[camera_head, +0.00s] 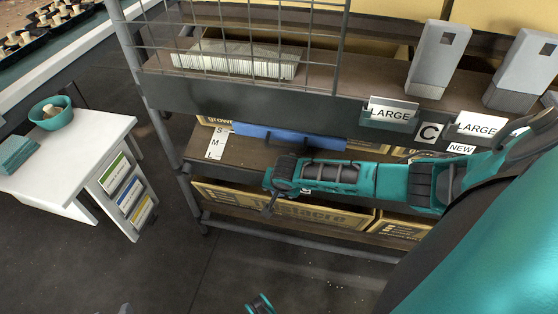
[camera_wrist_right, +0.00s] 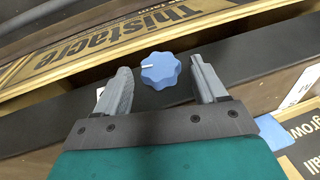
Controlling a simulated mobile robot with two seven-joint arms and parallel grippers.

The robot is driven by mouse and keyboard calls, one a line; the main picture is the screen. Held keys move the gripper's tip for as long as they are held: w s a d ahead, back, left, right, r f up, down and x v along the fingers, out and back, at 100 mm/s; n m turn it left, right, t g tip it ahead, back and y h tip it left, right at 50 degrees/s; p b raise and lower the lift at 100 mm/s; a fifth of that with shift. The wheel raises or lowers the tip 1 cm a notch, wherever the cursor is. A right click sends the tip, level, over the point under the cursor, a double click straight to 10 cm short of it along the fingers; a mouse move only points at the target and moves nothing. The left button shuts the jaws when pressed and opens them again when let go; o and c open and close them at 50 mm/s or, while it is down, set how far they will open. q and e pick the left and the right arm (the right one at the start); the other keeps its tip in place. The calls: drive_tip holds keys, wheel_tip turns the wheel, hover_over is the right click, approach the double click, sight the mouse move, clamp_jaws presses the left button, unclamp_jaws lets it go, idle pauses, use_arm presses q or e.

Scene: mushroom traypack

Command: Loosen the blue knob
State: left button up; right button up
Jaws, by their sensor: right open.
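The blue knob (camera_wrist_right: 160,71) is scalloped and carries a white pointer mark on its left side. In the right wrist view it sits between the tips of my right gripper (camera_wrist_right: 161,66), which is open. A gap shows between the knob and each finger. In the head view my right gripper (camera_head: 274,192) reaches in from the right, in front of the shelf rack's lower levels. The knob cannot be made out there. My left gripper cannot be made out; a small teal part shows at the bottom edge.
The dark shelf rail (camera_wrist_right: 50,125) runs behind the knob, with a Thistacre box (camera_wrist_right: 150,37) above it in the wrist view. A white table (camera_head: 95,140) with a teal bowl (camera_head: 52,118) stands left; floor between is clear.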

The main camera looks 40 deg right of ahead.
drive_tip(key=shift+w+f, duration=0.2)
drive_tip(key=shift+f, duration=0.2)
